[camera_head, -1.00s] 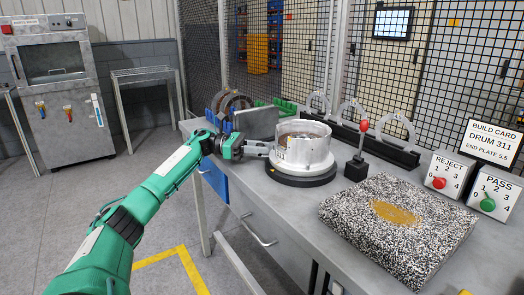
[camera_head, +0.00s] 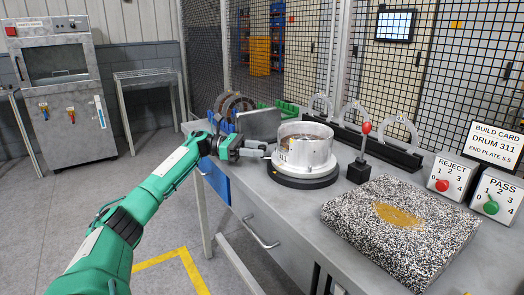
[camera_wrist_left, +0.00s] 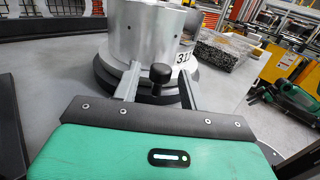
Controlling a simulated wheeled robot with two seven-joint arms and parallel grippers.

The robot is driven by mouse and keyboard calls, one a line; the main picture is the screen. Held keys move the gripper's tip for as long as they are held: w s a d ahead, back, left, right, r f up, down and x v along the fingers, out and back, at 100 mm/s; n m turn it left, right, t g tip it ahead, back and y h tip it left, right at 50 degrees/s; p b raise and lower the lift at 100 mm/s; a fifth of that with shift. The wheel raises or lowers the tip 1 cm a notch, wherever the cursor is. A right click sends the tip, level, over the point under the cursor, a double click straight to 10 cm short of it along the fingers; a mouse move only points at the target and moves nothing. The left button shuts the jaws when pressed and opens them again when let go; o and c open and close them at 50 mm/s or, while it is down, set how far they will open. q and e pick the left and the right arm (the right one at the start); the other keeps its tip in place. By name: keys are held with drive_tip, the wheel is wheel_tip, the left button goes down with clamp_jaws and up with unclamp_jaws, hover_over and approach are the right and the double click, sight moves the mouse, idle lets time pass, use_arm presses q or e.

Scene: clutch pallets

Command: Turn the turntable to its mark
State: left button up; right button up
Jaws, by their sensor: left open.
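The turntable (camera_head: 302,181) is a round black base on the grey bench. My left gripper (camera_head: 266,150) is at the drum's left side, low near the turntable rim. In the left wrist view its two fingers are apart, with a black knob (camera_wrist_left: 160,73) between them; I cannot tell whether they touch it. The turntable's mark is not clear in either view.
A speckled slab (camera_head: 400,225) lies right of the turntable, with a red-knobbed lever (camera_head: 364,145) behind it. REJECT (camera_head: 449,176) and PASS (camera_head: 494,192) boxes stand farther right. A grey plate (camera_head: 258,124) and rings (camera_head: 232,106) stand behind the gripper.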

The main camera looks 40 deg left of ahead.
use_arm(q)
drive_tip(key=v, duration=1.2)
drive_tip(key=shift+b, duration=0.35)
use_arm(e)
drive_tip(key=shift+w+a+f+t+y, duration=0.2)
drive_tip(key=shift+w+a+t+y, duration=0.3)
drive_tip(key=shift+a, duration=0.45)
drive_tip(key=shift+f, duration=0.15)
